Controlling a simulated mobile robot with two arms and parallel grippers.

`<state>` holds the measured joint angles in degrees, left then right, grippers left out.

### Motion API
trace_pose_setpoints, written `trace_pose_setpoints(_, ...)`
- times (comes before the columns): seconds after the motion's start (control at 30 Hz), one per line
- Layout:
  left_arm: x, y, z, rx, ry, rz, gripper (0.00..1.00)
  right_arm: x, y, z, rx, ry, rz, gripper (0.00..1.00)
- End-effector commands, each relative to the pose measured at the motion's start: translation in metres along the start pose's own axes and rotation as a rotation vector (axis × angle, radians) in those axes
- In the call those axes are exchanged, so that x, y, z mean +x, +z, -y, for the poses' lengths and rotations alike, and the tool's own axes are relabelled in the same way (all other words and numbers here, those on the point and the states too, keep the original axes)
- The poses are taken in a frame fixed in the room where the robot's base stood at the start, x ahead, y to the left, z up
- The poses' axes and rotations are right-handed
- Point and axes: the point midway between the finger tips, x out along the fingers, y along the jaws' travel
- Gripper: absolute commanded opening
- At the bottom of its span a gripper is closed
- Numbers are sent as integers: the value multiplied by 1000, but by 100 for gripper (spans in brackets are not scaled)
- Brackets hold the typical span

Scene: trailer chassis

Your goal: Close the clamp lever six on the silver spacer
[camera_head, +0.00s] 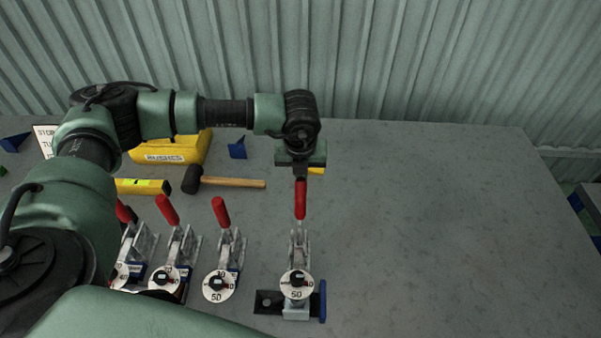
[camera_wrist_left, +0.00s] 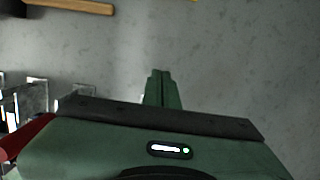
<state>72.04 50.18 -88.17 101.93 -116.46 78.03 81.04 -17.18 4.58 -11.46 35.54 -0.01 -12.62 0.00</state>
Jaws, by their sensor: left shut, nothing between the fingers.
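The rightmost clamp (camera_head: 299,245) has a red lever (camera_head: 300,202) that stands up and points toward the back. A white dial marked 50 (camera_head: 297,285) sits at its front. A small silver block (camera_head: 296,313), perhaps the silver spacer, shows below the dial. No number six is readable on this clamp. My left gripper (camera_head: 301,174) is at the top end of the red lever, pointing down. In the left wrist view its fingers (camera_wrist_left: 158,88) are together with nothing between them. I cannot tell whether they touch the lever. My right gripper is not in view.
Several similar clamps with raised red levers (camera_head: 221,212) stand to the left. A mallet (camera_head: 232,182), a yellow case (camera_head: 170,148) and a blue piece (camera_head: 237,149) lie behind them. The grey table's right side (camera_head: 430,220) is clear. A corrugated wall (camera_head: 420,60) stands at the back.

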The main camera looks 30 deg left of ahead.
Motion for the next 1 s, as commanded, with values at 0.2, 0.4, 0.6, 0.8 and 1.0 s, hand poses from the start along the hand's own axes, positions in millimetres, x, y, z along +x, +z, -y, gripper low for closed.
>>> trace_pose_setpoints(0.2, 2, -28, -1, 16, 8, -38, 0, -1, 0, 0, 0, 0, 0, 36)
trace_pose_setpoints(0.4, -5, -37, -1, 14, 8, -36, 0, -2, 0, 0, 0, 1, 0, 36)
trace_pose_setpoints(0.6, -12, -40, -1, 9, 6, -30, 0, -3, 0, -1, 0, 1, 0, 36)
trace_pose_setpoints(0.8, -13, -39, -1, 7, 6, -27, 0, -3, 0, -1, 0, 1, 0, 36)
trace_pose_setpoints(1.0, -14, -40, -2, 7, 6, -26, 0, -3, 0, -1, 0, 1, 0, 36)
